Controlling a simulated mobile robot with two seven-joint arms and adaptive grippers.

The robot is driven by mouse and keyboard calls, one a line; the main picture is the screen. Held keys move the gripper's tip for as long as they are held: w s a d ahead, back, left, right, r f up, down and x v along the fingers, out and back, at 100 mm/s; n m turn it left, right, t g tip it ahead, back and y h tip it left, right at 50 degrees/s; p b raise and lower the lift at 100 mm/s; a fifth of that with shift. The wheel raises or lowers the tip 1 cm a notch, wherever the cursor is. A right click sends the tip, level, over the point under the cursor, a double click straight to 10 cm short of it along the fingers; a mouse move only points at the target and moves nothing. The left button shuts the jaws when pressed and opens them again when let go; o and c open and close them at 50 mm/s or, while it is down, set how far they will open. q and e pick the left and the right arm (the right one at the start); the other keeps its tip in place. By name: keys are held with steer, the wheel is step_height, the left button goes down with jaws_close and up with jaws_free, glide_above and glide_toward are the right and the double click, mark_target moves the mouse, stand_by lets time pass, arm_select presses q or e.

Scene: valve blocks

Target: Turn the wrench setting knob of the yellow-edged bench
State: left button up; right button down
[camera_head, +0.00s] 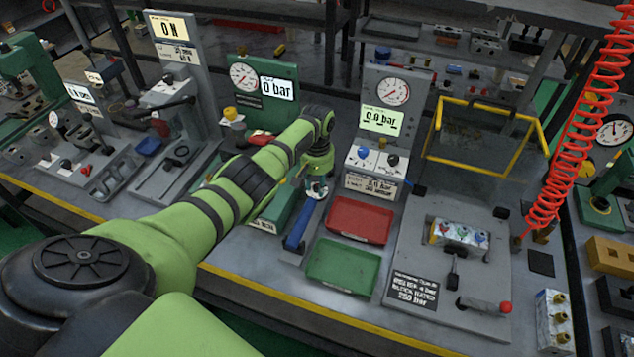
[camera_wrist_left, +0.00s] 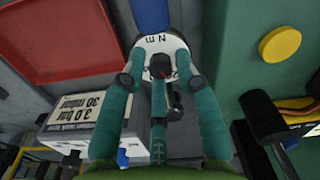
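The yellow-edged bench (camera_head: 233,280) runs across the head view. On it lies a wrench with a blue handle (camera_head: 297,236), between the green gauge unit and the trays. Its round white dial (camera_head: 316,188), marked "N m" in the left wrist view (camera_wrist_left: 152,44), carries a small dark setting knob (camera_wrist_left: 161,66). My left gripper (camera_head: 318,180) reaches down over the dial and hides part of it. In the left wrist view, its teal fingers (camera_wrist_left: 158,85) are spread, with the knob between their tips. Contact with the knob cannot be told. My right gripper is not in view.
A red tray (camera_head: 359,219) and a green tray (camera_head: 343,266) lie right of the wrench. A grey gauge panel (camera_head: 397,92) stands behind them. The green gauge unit (camera_head: 263,111) is close by on the left. A yellow-framed guard (camera_head: 484,141) stands further right.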

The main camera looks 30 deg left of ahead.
mark_target(317, 187)
arm_select(q)
steer(key=shift+r, duration=0.1)
step_height(317, 187, up, 12)
stand_by(0.5)
